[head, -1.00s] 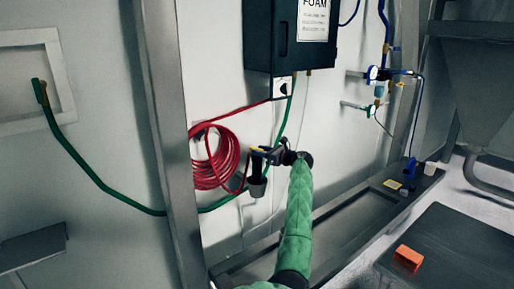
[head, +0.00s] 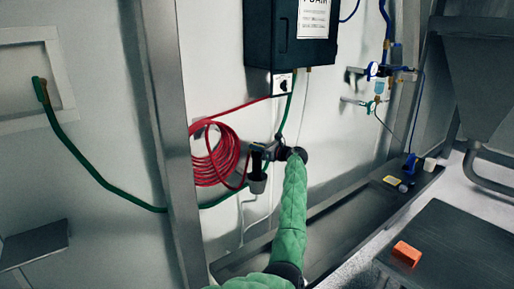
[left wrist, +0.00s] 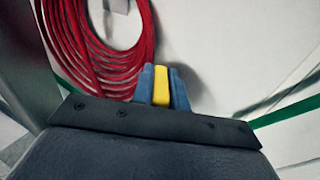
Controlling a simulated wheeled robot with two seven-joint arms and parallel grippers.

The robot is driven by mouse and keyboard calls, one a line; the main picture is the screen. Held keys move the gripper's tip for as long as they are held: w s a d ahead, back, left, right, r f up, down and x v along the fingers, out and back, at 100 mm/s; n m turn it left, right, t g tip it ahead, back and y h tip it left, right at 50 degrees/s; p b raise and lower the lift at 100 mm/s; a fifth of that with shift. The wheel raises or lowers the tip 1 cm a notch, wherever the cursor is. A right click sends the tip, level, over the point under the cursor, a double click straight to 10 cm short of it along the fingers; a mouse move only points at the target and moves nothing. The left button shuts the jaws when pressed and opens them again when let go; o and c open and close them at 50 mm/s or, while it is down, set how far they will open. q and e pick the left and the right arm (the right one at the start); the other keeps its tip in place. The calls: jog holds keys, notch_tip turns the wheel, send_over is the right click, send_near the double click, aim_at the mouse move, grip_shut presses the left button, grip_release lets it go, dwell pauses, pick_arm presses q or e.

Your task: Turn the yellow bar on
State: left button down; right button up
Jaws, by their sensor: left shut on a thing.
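The yellow bar (left wrist: 161,87) shows in the left wrist view, upright between the two blue fingertips of my left gripper (left wrist: 161,85). The gripper is shut on it. In the head view my left gripper (head: 262,152) is at the wall, just right of the red hose coil and below the black box. The bar is hidden there by the gripper and wrist. My right gripper is in neither view.
A coiled red hose (head: 215,165) hangs close to the left of the gripper. A green hose (head: 95,178) runs along the wall behind it. The black FOAM box (head: 268,40) is above. A metal post (head: 165,130) stands left. An orange block (head: 407,254) lies on a dark surface at right.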

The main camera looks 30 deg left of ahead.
pick_arm(q)
jog(key=shift+f, duration=0.1)
jog(key=m+t+b, duration=0.2)
jog(key=t, duration=0.1)
jog(key=shift+m+t+h, duration=0.3)
jog(key=shift+m+t, duration=0.1)
jog(key=shift+t, duration=0.3)
jog(key=shift+m+t, duration=0.5)
jog(key=shift+t, duration=0.2)
jog(key=shift+m+t+h, duration=0.3)
jog(key=shift+t+h, duration=0.1)
jog(key=shift+t, duration=0.1)
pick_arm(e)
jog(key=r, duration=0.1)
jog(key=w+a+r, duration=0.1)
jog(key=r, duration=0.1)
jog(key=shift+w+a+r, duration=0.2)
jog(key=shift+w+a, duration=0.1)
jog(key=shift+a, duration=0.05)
pick_arm(q)
jog(key=c, duration=1.4)
grip_release()
